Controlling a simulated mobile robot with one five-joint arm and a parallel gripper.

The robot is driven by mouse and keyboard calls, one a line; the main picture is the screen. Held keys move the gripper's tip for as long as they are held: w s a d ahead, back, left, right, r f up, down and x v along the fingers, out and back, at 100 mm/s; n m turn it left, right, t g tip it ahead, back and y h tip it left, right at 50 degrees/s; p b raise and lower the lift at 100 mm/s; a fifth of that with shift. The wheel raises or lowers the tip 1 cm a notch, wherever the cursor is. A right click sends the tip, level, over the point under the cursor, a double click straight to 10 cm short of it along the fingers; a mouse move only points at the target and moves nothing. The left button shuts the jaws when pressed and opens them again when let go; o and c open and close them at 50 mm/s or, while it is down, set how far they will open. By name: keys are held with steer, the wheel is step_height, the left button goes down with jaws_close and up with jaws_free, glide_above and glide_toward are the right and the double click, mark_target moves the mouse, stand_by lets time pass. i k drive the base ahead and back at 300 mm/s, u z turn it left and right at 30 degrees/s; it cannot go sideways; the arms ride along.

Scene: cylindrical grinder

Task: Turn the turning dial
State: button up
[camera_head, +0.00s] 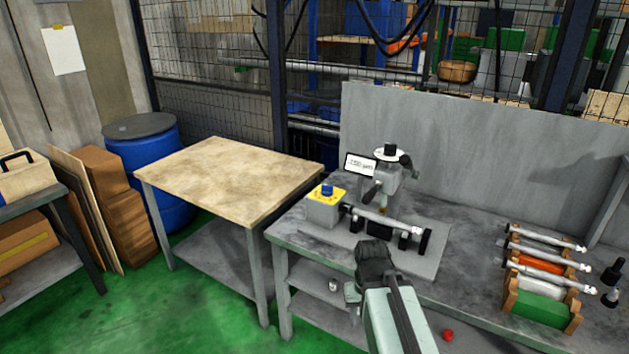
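A small grinder stands on the grey workbench (470,270). A blue knob (327,189) sits on top of its yellow-topped grey box (324,208) at the left end. A white round disc with a black knob (390,152) is on top of the grinder's upright head, beside a small display (361,165). I cannot tell which of these is the turning dial. My gripper (374,252) is in front of the grinder base, below and right of the blue knob, apart from both knobs. Its fingers are dark and too small to tell open from shut.
A horizontal shaft (385,221) crosses the grinder's front near my gripper. A rack (540,309) with several cylindrical parts stands on the right of the bench. A grey panel (480,150) rises behind. An empty wooden-topped table (232,175) stands to the left.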

mark_target(328, 190)
steer(key=u, duration=0.2)
steer(key=i, duration=0.95)
steer(key=z, duration=0.15)
